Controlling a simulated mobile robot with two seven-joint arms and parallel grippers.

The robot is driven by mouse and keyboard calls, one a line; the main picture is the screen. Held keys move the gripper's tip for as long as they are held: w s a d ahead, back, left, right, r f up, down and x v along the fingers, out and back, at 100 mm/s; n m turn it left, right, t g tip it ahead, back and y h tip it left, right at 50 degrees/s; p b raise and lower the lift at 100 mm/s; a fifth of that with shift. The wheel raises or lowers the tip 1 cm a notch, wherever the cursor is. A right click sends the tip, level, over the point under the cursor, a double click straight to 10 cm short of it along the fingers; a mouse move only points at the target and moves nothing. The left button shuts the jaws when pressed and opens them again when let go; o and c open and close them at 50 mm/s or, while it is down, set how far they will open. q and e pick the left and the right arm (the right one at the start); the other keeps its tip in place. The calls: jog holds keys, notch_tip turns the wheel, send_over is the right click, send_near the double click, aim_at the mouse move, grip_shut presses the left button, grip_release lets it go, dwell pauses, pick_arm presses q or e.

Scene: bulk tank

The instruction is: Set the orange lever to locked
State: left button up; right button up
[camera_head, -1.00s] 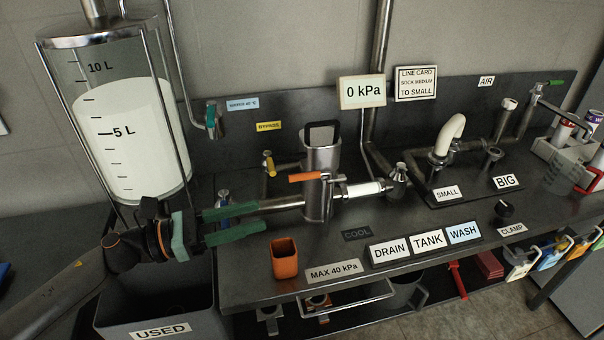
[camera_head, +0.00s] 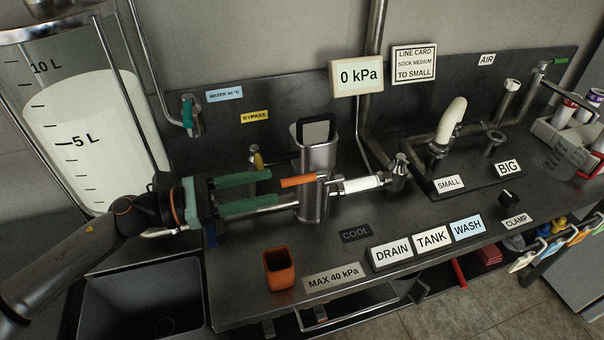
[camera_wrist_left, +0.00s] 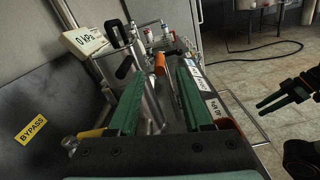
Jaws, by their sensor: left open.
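The orange lever (camera_head: 298,181) points left, roughly level, from the upright steel housing (camera_head: 316,160) with a dark loop handle on top. My left gripper (camera_head: 284,188) is open, its green fingers reaching right toward the housing. The lever's free end is close to the fingertips; whether they touch cannot be told. In the left wrist view the lever (camera_wrist_left: 159,64) shows beyond the gap between the fingers. My right gripper (camera_wrist_left: 280,93) shows at the right of the left wrist view, away from the lever; its opening is unclear.
A yellow bypass handle (camera_head: 257,160) is behind my left gripper. An orange cup (camera_head: 279,269) stands at the counter's front, beside the MAX 40 kPa sign (camera_head: 333,276). The DRAIN, TANK and WASH labels (camera_head: 431,238) are right of it. The gauge (camera_head: 357,76) reads 0 kPa.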

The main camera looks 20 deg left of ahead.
aim_at(302, 176)
pick_arm(q)
jog(key=shift+p+x, duration=1.2)
jog(key=shift+x, duration=2.8)
jog(key=shift+c, duration=0.3)
jog(key=shift+a, duration=0.1)
grip_shut()
